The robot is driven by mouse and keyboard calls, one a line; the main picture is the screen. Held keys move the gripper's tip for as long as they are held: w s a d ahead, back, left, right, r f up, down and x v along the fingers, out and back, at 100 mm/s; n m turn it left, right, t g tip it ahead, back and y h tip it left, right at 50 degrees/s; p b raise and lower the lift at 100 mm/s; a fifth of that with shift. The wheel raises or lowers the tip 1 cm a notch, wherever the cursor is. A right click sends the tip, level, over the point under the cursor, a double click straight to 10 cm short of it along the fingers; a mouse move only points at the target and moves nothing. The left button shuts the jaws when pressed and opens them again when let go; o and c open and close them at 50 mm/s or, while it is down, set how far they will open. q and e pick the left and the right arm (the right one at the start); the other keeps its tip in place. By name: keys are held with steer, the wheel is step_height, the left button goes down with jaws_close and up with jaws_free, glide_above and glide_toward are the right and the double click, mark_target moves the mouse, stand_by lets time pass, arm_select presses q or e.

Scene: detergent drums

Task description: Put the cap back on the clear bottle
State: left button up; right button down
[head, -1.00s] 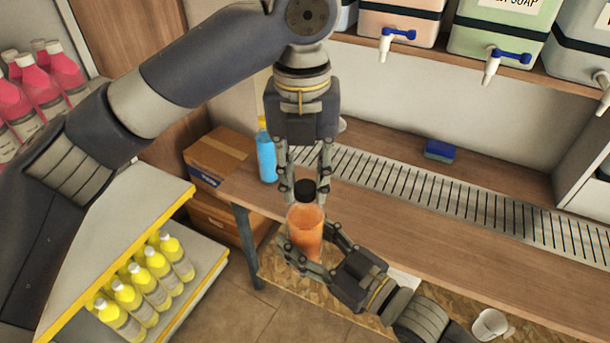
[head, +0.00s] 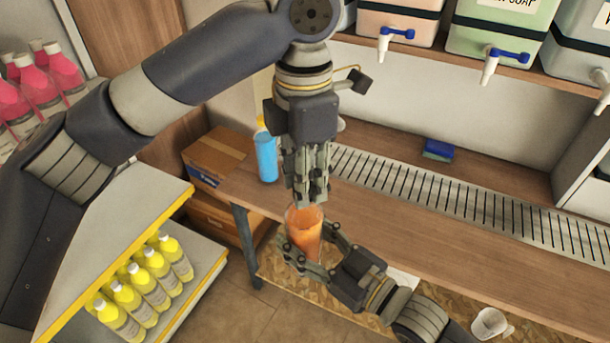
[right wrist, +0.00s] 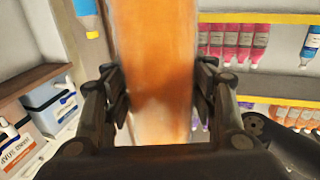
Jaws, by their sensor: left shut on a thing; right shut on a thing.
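The clear bottle with orange liquid (head: 305,228) is upright between the fingers of my right gripper (head: 307,257), which is shut on it. The bottle also fills the middle of the right wrist view (right wrist: 157,75), with a finger on each side. My left gripper (head: 312,196) comes down from above, right over the bottle's top. It is shut on the black cap, but its fingers hide the cap. The bottle's neck is hidden too, so I cannot tell whether the cap touches it.
A wooden counter (head: 420,240) with a metal drain grate (head: 450,200) lies behind the bottle. A blue bottle (head: 266,157) and a blue sponge (head: 438,150) stand on it. A white cup (head: 489,323) is at the lower right. Yellow bottles (head: 150,280) fill the left shelf.

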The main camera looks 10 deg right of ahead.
arm_select(q)
steer(key=shift+w, duration=0.1)
steer(key=o, duration=0.6)
steer(key=shift+r, duration=2.3)
